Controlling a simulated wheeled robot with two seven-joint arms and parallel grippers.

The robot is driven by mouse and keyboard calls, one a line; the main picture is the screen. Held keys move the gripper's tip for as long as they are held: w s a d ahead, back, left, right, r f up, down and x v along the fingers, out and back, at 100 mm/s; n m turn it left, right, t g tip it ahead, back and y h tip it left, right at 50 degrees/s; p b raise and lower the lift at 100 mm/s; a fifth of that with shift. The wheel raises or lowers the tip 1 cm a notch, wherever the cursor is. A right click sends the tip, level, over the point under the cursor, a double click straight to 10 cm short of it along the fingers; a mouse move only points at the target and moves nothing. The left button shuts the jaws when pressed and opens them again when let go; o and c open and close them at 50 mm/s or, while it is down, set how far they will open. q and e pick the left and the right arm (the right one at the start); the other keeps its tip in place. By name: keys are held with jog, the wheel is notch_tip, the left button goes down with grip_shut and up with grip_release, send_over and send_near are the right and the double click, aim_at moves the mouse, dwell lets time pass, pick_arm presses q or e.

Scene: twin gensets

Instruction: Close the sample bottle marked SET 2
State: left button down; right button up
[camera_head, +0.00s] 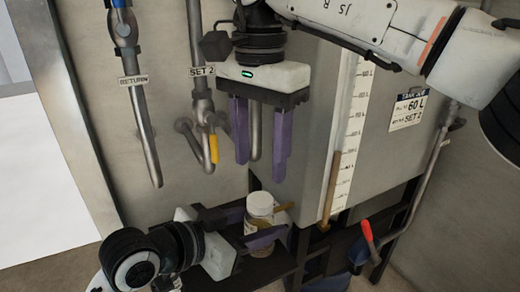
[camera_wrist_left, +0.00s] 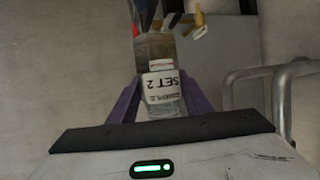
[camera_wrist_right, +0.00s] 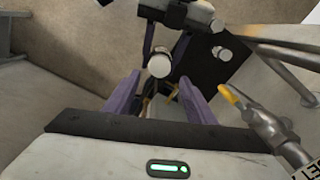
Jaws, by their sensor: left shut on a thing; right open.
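The sample bottle (camera_head: 259,207) is upright in my left gripper (camera_head: 256,228), low over the dark shelf. In the left wrist view its SET 2 label (camera_wrist_left: 161,84) appears upside down, with brownish contents beyond it. Its pale round top (camera_wrist_right: 160,64) shows in the right wrist view; I cannot tell whether that is a lid or the open mouth. My right gripper (camera_head: 262,168) is open and empty, pointing down above the bottle. A small white round piece (camera_wrist_right: 222,53) sits on the dark surface in the right wrist view; I cannot tell what it is.
A pipe marked SET 2 with a yellow-handled valve (camera_head: 213,148) hangs left of my right gripper. A RETURN pipe (camera_head: 145,130) is further left. The tank (camera_head: 310,110) with its level scale is behind. A red-handled valve (camera_head: 367,230) stands at the right.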

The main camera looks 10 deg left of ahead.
aim_at(260, 199)
notch_tip(260, 199, down, 7)
jog(key=shift+f, duration=0.2)
dwell(0.3)
jog(key=c, duration=1.1)
jog(key=m, duration=1.2)
jog(key=shift+m, duration=0.3)
jog(key=m, duration=1.2)
jog(key=o, duration=1.2)
jog(key=shift+o, duration=0.2)
